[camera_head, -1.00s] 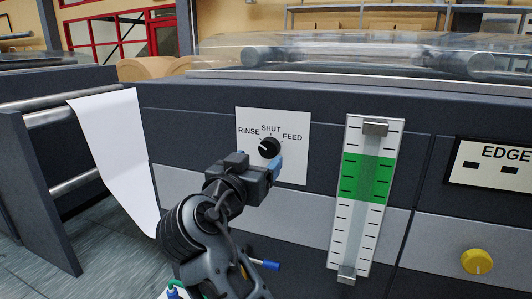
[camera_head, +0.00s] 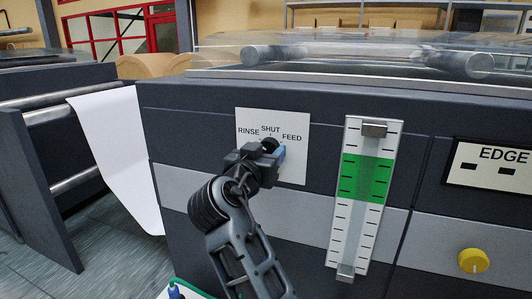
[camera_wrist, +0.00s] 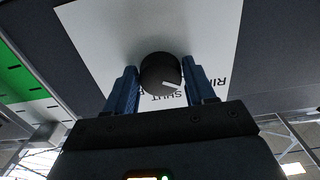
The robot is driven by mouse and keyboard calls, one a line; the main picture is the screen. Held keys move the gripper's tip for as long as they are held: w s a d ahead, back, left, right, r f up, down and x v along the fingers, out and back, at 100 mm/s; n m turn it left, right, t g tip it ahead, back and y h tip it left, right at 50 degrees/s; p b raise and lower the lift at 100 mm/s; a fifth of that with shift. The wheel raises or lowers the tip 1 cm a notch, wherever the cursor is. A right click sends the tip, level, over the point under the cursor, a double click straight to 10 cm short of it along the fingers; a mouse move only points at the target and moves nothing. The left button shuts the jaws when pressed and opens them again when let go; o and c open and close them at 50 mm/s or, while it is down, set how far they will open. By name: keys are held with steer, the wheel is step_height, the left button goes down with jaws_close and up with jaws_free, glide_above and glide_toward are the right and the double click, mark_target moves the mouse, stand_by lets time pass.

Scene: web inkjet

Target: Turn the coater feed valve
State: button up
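The coater feed valve is a round black knob (camera_head: 269,144) with a white pointer line, on a white plate (camera_head: 299,166) marked RINSE, SHUT and FEED. In the wrist view the knob (camera_wrist: 160,75) sits between the two blue fingers of my gripper (camera_wrist: 161,88). The fingers lie close along its two sides; whether both touch it I cannot tell. The pointer is turned to the RINSE side of SHUT. In the head view my gripper (camera_head: 266,150) is at the plate and covers the knob's lower part; only one blue finger shows clearly there.
A gauge with a green band (camera_head: 365,179) stands right of the plate. Further right are an EDGE panel (camera_head: 492,168) and a yellow knob (camera_head: 473,261). A white paper web (camera_head: 115,155) hangs at the left. A clear cover (camera_head: 350,56) tops the machine.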

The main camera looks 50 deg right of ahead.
steer(key=c, duration=0.6)
steer(key=shift+f+m+b, duration=0.15)
steer(key=shift+m+b, duration=0.15)
steer(key=shift+b, duration=0.45)
steer(key=m+b, duration=1.1)
steer(key=b, duration=0.9)
steer(key=shift+w, duration=0.1)
steer(key=shift+b, duration=0.35)
